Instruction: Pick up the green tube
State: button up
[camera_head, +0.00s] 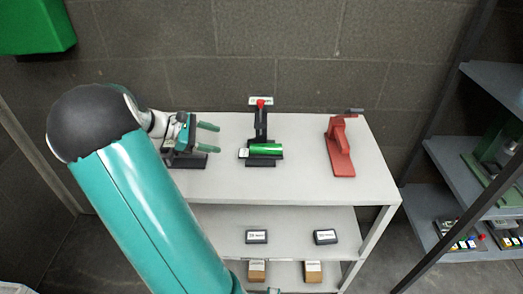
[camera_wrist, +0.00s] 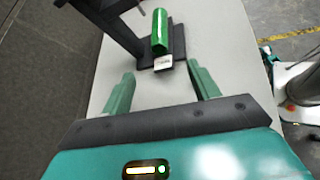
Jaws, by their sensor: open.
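The green tube (camera_head: 266,149) lies on its side across the base of a black stand on the white table (camera_head: 236,188). In the wrist view the green tube (camera_wrist: 159,31) lies ahead of my gripper, pointing away from it, with a small white label plate (camera_wrist: 163,62) at its near end. My gripper (camera_head: 209,138) is left of the tube, above the table, with its green fingers spread and pointing right toward the tube. In the wrist view my gripper (camera_wrist: 160,86) is open and empty, with a gap between its fingertips and the tube.
The black stand (camera_head: 261,122) with a red knob rises behind the tube. Another dark stand base (camera_head: 186,160) is beneath my gripper. A red tool (camera_head: 340,150) stands at the table's right. A grey shelf unit (camera_head: 470,170) is farther right. The table's front is clear.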

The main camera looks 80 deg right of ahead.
send_near(255, 146)
jog(key=shift+g, duration=0.3)
jog(key=x, duration=0.4)
jog(key=shift+w+d+f, duration=0.25)
jog(key=shift+w+f, duration=0.05)
jog(key=shift+f, duration=0.05)
jog(key=x, duration=0.5)
jog(key=shift+s+a+f, duration=0.1)
jog(key=shift+s+f, duration=0.05)
jog(key=shift+s, duration=0.3)
jog(key=c, duration=1.2)
jog(key=shift+o, duration=0.2)
